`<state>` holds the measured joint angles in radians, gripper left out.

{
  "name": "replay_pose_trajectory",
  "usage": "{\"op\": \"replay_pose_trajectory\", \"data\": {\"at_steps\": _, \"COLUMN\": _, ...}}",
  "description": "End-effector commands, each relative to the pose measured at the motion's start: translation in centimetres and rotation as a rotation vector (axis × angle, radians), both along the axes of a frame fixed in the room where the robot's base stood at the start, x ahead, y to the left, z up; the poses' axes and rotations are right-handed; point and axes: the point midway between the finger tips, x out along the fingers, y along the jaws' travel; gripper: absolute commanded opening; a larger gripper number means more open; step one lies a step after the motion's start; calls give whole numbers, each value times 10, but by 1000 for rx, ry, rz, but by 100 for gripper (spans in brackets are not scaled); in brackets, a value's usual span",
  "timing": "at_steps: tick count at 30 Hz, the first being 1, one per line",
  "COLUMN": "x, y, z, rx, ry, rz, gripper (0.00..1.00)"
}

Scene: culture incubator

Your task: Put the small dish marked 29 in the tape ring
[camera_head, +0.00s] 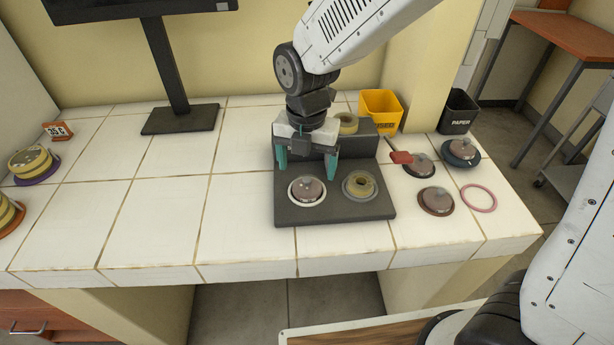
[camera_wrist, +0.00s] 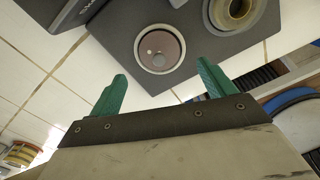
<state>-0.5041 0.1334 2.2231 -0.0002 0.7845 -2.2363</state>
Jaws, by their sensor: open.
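My gripper (camera_head: 306,167) points down over a dark grey two-level stand (camera_head: 290,215), with its green fingers apart and nothing between them. In the wrist view the fingers (camera_wrist: 162,76) are also open. A small round dish with a brownish lid and knob (camera_head: 306,188) sits in a white ring on the stand's lower level, just in front of the fingers; it also shows in the wrist view (camera_wrist: 160,50). A yellowish tape roll (camera_head: 363,185) sits in a grey ring to its right. An empty pink ring (camera_head: 479,210) lies flat at the right. No number 29 is legible.
Several similar lidded dishes (camera_head: 436,200) stand right of the stand, near a red tag (camera_head: 400,157). Another tape roll (camera_head: 348,123) is on the upper level. Yellow (camera_head: 381,108) and black (camera_head: 458,112) bins stand behind. The tiles left of the stand are clear up to the monitor foot (camera_head: 180,119).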

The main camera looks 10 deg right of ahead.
Motion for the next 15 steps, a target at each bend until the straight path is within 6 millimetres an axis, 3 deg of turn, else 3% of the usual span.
{"op": "replay_pose_trajectory", "data": {"at_steps": 6, "x": 0, "y": 0, "z": 45, "rx": 2, "ry": -3, "rz": 0, "gripper": 82}}
{"op": "replay_pose_trajectory", "data": {"at_steps": 15, "x": 0, "y": 0, "z": 67, "rx": -1, "ry": 1, "rz": 0, "gripper": 82}}
